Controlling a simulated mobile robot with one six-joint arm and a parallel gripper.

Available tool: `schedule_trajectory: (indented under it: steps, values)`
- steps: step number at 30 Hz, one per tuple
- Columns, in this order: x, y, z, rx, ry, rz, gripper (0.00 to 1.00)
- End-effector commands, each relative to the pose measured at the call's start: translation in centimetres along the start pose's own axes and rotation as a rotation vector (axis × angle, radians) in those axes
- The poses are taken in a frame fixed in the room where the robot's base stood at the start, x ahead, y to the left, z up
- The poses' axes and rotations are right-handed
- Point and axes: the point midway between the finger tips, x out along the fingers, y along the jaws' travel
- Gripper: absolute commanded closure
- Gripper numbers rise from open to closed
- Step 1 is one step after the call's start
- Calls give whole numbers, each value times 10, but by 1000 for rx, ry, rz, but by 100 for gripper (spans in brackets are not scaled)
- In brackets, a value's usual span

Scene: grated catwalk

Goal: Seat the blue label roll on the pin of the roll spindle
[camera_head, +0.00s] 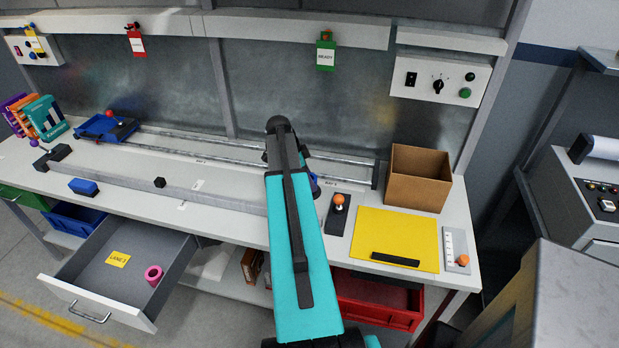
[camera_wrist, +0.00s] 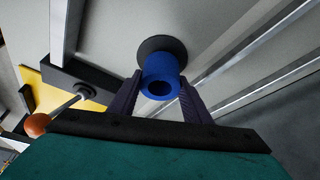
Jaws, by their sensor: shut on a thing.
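The blue label roll (camera_wrist: 161,68) is between the two dark fingers of my gripper (camera_wrist: 160,100) in the wrist view. My gripper is shut on it. The open end of its hole faces the camera and looks dark, with no pin seen in it. A round black disc (camera_wrist: 152,45), likely the base of the roll spindle, lies just beyond the roll and partly behind it. I cannot tell whether the roll touches the disc or is around a pin. In the head view my teal arm hides the gripper, and only a blue sliver (camera_head: 315,187) shows beside it.
An orange-knobbed lever (camera_head: 338,208), a yellow mat (camera_head: 392,236) and a cardboard box (camera_head: 416,186) stand to the right. Metal rails (camera_head: 220,148) run along the bench. A blue block (camera_head: 83,187) lies at the left. An open drawer (camera_head: 115,283) holds a pink roll (camera_head: 153,275).

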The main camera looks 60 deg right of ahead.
Motion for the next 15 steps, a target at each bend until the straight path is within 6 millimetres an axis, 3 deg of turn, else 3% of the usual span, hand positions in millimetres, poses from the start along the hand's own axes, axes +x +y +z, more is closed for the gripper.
schedule_trajectory:
  steps: [15]
  values:
    - [12, 0, 5, 0, 0, 0, 79]
